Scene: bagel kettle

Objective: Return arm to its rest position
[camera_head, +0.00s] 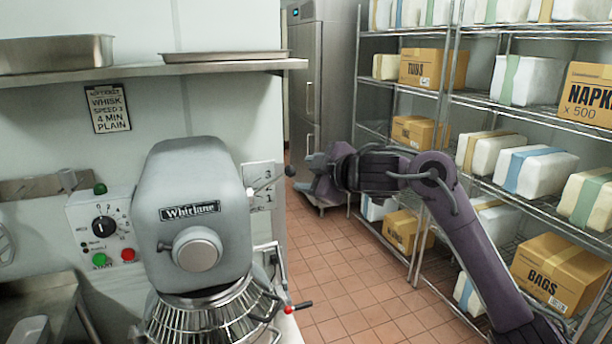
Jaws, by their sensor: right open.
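My right arm comes in from the lower right. Its purple-grey gripper (304,172) is open, with its fingers pointing left. In the picture it ends just right of the small dark ball on the mixer's side lever (270,182). I see no object between the fingers, and a small gap shows between them and the ball. The grey Whirlane mixer (196,240) stands at lower left, with a wire bowl guard (212,318) below its head. My left gripper is not in view.
Wire shelving (452,96) with boxes and wrapped packs fills the right side, close behind my right arm. A steel fridge (318,85) stands at the back. A control box (103,228) is on the left wall. The tiled floor (335,290) between is clear.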

